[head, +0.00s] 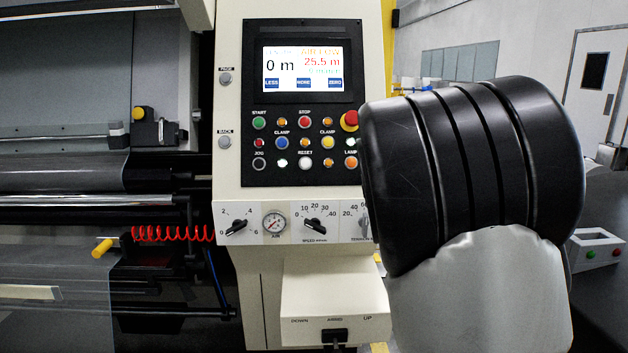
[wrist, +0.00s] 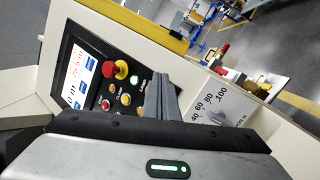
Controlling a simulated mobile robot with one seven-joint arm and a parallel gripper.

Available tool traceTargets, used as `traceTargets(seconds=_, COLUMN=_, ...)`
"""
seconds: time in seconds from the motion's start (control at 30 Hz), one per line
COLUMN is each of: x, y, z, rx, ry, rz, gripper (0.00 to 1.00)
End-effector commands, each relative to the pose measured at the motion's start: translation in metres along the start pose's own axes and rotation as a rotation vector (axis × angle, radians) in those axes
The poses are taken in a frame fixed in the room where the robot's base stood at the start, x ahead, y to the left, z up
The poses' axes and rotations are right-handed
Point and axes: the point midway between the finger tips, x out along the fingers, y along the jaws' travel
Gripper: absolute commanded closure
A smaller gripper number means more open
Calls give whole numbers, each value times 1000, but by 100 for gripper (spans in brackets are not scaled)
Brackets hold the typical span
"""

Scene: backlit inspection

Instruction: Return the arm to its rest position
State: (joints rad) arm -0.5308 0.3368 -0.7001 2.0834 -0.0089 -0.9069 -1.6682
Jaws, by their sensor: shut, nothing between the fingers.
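My arm fills the right of the head view, a black ribbed joint above a light grey link, in front of the right part of the machine's control panel (head: 302,177). My gripper is hidden in the head view. In the wrist view my gripper (wrist: 161,80) shows as grey fingers that are together with nothing between them. They appear in front of the control panel's face (wrist: 95,102); whether they touch it I cannot tell.
The panel has a lit screen (head: 303,66), a red emergency knob (head: 349,120), several coloured buttons and rotary dials (head: 316,224). A switch box (head: 335,305) juts out below. Rollers and a coiled red hose (head: 173,233) lie left. Open floor (wrist: 285,55) shows beyond the machine.

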Motion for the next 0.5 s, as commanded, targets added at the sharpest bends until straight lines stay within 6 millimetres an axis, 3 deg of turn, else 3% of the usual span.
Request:
traceTargets(seconds=0.03, x=-14, y=-6, z=13, rx=171, ry=-8, rz=-88, gripper=100)
traceTargets(seconds=0.1, x=-38, y=-19, z=16, rx=416, ry=-11, rz=-229, gripper=100)
traceTargets(seconds=0.27, x=-116, y=-32, z=4, rx=906, ry=-52, rz=-537, gripper=100)
traceTargets(seconds=0.4, x=-204, y=-32, z=-15, rx=1227, ry=-154, rz=-792, gripper=100)
traceTargets(seconds=0.5, x=-263, y=-34, z=-24, rx=1370, ry=-263, rz=-935, gripper=100)
